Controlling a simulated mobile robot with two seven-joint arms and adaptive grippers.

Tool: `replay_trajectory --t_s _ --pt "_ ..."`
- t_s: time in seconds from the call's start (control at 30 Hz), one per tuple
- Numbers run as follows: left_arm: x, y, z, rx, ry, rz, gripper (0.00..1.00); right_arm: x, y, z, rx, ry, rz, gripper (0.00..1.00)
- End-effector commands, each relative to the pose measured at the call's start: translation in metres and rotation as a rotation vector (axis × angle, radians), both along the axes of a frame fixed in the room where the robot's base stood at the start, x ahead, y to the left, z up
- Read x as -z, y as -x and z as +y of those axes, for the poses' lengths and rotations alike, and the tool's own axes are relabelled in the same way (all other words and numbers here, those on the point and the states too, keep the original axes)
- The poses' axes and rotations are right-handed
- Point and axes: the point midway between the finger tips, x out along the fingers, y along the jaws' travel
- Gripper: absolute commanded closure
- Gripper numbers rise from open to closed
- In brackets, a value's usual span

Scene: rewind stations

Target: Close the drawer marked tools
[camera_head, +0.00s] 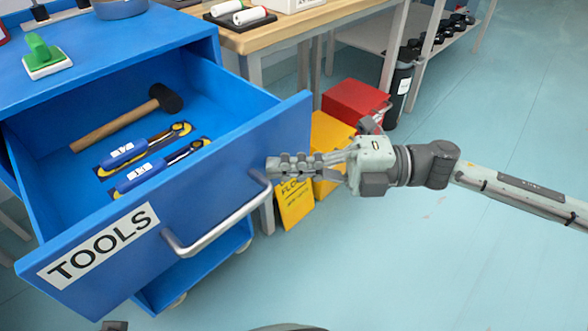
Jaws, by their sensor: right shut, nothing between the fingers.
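The blue drawer marked TOOLS (222,152) stands pulled well out of the blue cabinet (150,50). Its white label (98,247) is on the left of the front panel, and a grey bar handle (218,232) runs along the panel. My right gripper (272,168) comes in from the right, shut and empty. Its fingertips overlap the drawer front's right part, close to the handle's right end; I cannot tell whether they touch. A small grey part at the bottom edge seems to be the tip of my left gripper (115,326); its fingers are hidden.
A hammer (128,118) and two blue-handled tools (140,148) lie inside the drawer. A green-handled item (43,54) sits on the cabinet top. Behind my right gripper are a yellow floor sign (294,205) and a red box (354,101). Floor at right is clear.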

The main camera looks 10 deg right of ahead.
Motion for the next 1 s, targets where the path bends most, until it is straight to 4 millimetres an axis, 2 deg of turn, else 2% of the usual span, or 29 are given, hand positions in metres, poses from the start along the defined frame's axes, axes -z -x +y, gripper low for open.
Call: replay_trajectory --t_s 0.33,0.63,0.67,0.73,1.0 --pt "0.014 -0.01 0.001 0.002 0.007 -0.004 0.59 -0.004 -0.073 0.049 0.002 -0.004 -0.005 1.0" --pt "0.028 -0.007 0.001 0.001 0.008 0.012 0.59 -0.001 -0.139 0.095 0.001 -0.004 -0.003 1.0" --pt "0.026 -0.006 0.0 0.001 0.007 0.012 0.59 -0.001 -0.145 0.098 0.002 -0.002 -0.004 1.0" --pt "0.009 -0.006 -0.001 0.004 0.005 -0.004 0.59 0.0 -0.158 0.107 0.002 -0.001 -0.003 1.0" --pt "-0.014 -0.001 0.001 0.0 -0.01 -0.013 0.59 0.0 -0.194 0.131 0.002 -0.001 -0.001 1.0"
